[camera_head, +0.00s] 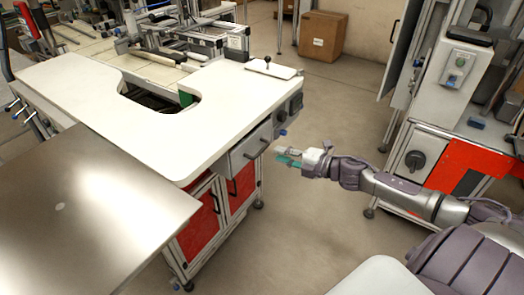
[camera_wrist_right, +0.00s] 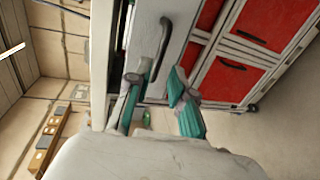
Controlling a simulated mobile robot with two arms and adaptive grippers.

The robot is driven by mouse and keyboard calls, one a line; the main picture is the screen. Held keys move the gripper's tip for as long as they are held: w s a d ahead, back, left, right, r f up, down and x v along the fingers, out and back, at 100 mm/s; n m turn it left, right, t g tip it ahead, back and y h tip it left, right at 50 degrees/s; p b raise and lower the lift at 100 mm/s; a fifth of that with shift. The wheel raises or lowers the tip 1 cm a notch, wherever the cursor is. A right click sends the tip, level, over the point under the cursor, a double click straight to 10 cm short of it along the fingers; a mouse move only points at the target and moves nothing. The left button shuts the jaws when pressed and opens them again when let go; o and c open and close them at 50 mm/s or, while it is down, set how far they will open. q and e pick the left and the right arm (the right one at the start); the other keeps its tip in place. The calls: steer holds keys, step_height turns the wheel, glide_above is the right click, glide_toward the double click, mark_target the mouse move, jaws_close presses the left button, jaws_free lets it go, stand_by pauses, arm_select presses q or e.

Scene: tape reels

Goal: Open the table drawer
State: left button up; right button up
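The table drawer (camera_head: 243,152) is a light grey box front under the right end of the white tabletop, with a dark bar handle (camera_head: 257,151). It looks closed. My right gripper (camera_head: 284,157) is just right of the drawer, its teal-padded fingers pointing at the handle, with a gap between. In the right wrist view, the drawer front (camera_wrist_right: 147,28) and its upright-looking dark handle (camera_wrist_right: 163,48) are ahead of the fingers. The right gripper (camera_wrist_right: 156,90) is open and empty there, fingers either side of a clear gap. My left gripper is not in view.
The white tabletop (camera_head: 130,110) has a curved cutout. Red cabinet doors (camera_head: 198,222) with dark handles sit below the drawer. A metal table (camera_head: 70,215) stands at the left. A machine with a red panel (camera_head: 462,165) stands at the right. The floor (camera_head: 300,215) between is clear.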

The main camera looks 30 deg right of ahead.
mark_target(262, 150)
steer(key=x, duration=0.7)
steer(key=shift+w+a+p, duration=0.15)
steer(key=shift+w+p, duration=0.15)
steer(key=shift+w, duration=0.05)
steer(key=shift+f, duration=0.1)
jaws_close()
